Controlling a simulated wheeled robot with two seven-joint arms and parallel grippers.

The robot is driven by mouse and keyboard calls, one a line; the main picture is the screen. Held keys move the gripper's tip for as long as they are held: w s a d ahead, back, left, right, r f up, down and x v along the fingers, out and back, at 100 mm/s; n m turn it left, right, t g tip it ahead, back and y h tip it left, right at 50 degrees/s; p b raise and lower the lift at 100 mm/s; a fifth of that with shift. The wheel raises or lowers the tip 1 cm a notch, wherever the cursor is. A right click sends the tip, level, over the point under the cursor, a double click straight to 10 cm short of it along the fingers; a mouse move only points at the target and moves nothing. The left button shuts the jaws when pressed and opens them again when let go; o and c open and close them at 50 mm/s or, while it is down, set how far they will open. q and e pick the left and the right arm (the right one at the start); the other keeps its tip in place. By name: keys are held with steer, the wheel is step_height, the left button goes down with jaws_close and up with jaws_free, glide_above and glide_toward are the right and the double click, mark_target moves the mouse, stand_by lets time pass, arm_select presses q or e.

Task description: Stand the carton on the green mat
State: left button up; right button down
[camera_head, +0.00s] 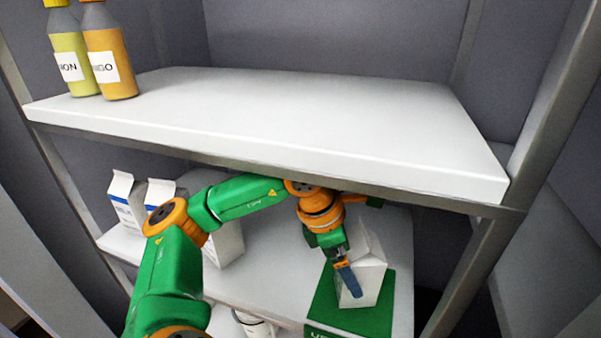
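A white gable-top carton (371,279) is on the lower shelf at the right, over the green mat (378,319). It looks about upright, and its base seems to rest on the mat. My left gripper (348,279) reaches in under the upper shelf. A blue finger lies across the near side of the carton. The other finger is hidden, so I cannot tell whether the gripper is closed on it. My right gripper is not in view.
The upper shelf (280,115) hangs over my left arm; a yellow bottle (68,55) and an orange bottle (108,60) stand on its left end. More cartons (125,200) stand at the left of the lower shelf (262,280). A white cup-like item (252,326) shows at the bottom. A metal post (505,215) bounds the right.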

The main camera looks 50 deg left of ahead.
arm_select(q)
steer(key=s+a+b, duration=0.1)
steer(key=s+b, duration=0.1)
steer(key=s+a+b, duration=0.4)
steer(key=s+b, duration=0.1)
steer(key=shift+s+a+f, duration=0.1)
steer(key=shift+a+f, duration=0.05)
steer(key=shift+f, duration=0.2)
steer(key=shift+s+a+r, duration=0.2)
steer(key=shift+s+a, duration=0.1)
steer(key=shift+s, duration=0.25)
steer(key=shift+r, duration=0.1)
